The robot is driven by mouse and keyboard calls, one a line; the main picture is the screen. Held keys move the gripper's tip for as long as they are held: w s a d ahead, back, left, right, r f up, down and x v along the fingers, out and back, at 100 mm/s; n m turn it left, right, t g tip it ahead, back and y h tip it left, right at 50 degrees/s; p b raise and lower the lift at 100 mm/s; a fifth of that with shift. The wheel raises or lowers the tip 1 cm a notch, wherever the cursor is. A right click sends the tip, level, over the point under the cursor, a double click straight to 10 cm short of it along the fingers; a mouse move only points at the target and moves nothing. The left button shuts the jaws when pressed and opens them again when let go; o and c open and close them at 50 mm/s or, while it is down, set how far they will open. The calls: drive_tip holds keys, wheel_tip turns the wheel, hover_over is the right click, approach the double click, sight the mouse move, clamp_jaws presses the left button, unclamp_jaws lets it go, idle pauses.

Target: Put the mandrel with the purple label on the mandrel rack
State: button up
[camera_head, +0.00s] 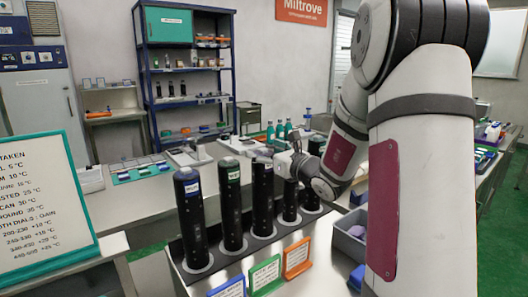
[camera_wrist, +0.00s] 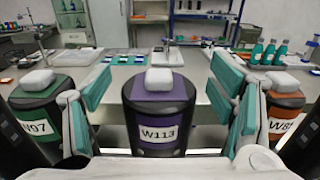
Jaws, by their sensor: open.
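The mandrel with the purple label (camera_wrist: 160,107) stands upright in the wrist view, with a purple band, a tag reading W113 and a white top. My gripper (camera_wrist: 162,98) is open, with a teal-padded finger on each side of it; I see clear gaps to both fingers. In the head view this appears to be the third black mandrel (camera_head: 262,205) from the left, its label hidden by my gripper (camera_head: 270,157). I cannot tell which thing is the mandrel rack.
Close neighbours are a green-labelled mandrel (camera_wrist: 38,98) on the left and an orange-labelled one (camera_wrist: 285,108) on the right. A blue-labelled mandrel (camera_head: 192,215) stands at the stand's left end. A grey bin (camera_head: 348,232) is at the right. A blue shelf unit (camera_head: 148,90) stands behind.

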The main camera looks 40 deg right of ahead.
drive_tip(key=s, duration=1.1)
drive_tip(key=s+a+n+g+y, duration=0.3)
drive_tip(key=a+n, duration=0.3)
drive_tip(key=a, duration=0.3)
drive_tip(key=s+a+n+g+y, duration=0.35)
drive_tip(key=a+n, duration=0.25)
drive_tip(key=a, duration=0.3)
drive_tip(key=s+a+n+g+y, duration=0.2)
drive_tip(key=a+n+g+y, duration=0.15)
drive_tip(key=a+n, duration=0.45)
drive_tip(key=s+a+f+n+g+h, duration=0.2)
drive_tip(key=s+a+n+g, duration=0.1)
drive_tip(key=s, duration=0.3)
drive_tip(key=s+a+f+n+g+h, duration=0.2)
drive_tip(key=s+a+n, duration=0.1)
drive_tip(key=s+n, duration=0.15)
drive_tip(key=s+d+f+n+h, duration=0.1)
drive_tip(key=s+d+n+h, duration=0.5)
drive_tip(key=s+d+n, duration=0.1)
drive_tip(key=shift+d+f+n+h, duration=0.2)
drive_tip(key=shift+d+n+h, duration=0.1)
drive_tip(key=shift+d+n, duration=0.3)
drive_tip(key=shift+r, duration=0.1)
